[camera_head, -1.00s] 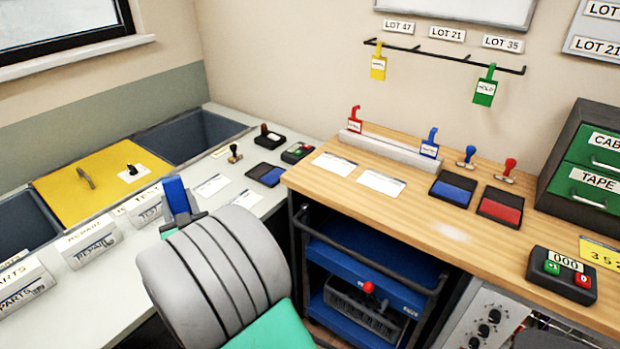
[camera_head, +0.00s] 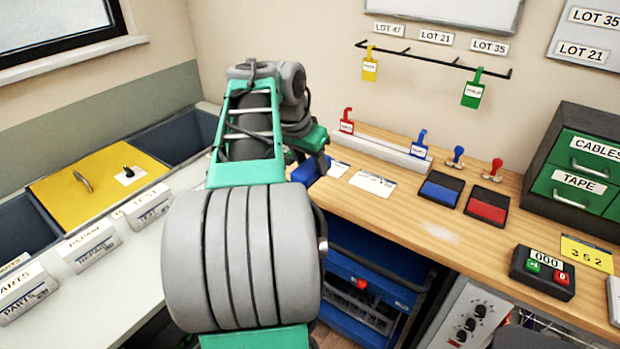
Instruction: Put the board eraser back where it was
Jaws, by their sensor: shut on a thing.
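My gripper (camera_head: 308,162) is at the left end of the wooden bench, mostly hidden behind my own arm. A blue block, which I take to be the board eraser (camera_head: 303,172), shows just below the green part of my wrist, held in the gripper. Its lower side and the fingertips are hard to make out. It appears to be above or near the bench's left edge; I cannot tell whether it touches anything. The whiteboard (camera_head: 440,8) is on the wall at the top, only its lower part in view.
The wooden bench (camera_head: 440,240) holds a white rail with tags (camera_head: 380,150), a blue ink pad (camera_head: 440,188), a red ink pad (camera_head: 487,205), two stamps, a counter (camera_head: 543,272) and a drawer cabinet (camera_head: 575,170). Hooked tags hang from a wall bar (camera_head: 430,58).

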